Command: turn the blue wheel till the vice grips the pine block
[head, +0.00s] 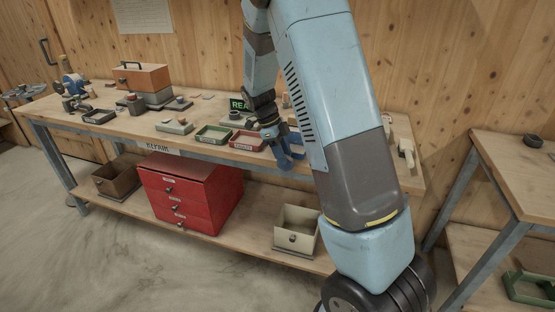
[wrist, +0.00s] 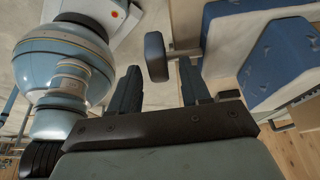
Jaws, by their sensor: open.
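A blue wheel (head: 74,83) stands at the far left end of the workbench (head: 330,173) in the head view. Small grey metal parts sit below it; I cannot tell whether they are the vice. I cannot make out the pine block for certain. My gripper (head: 284,150) is above the bench's front edge, right of the red tray and far to the right of the blue wheel. It is open, with nothing held. In the wrist view my gripper's dark blue fingers (wrist: 161,86) stand apart, with a dark rounded part between or beyond them.
An orange box (head: 141,77) with a handle, a green tray (head: 213,134), a red tray (head: 246,142) and small items crowd the bench top. A red drawer cabinet (head: 215,196) and a cream bin (head: 297,232) stand below. Another bench (head: 505,160) stands at the right.

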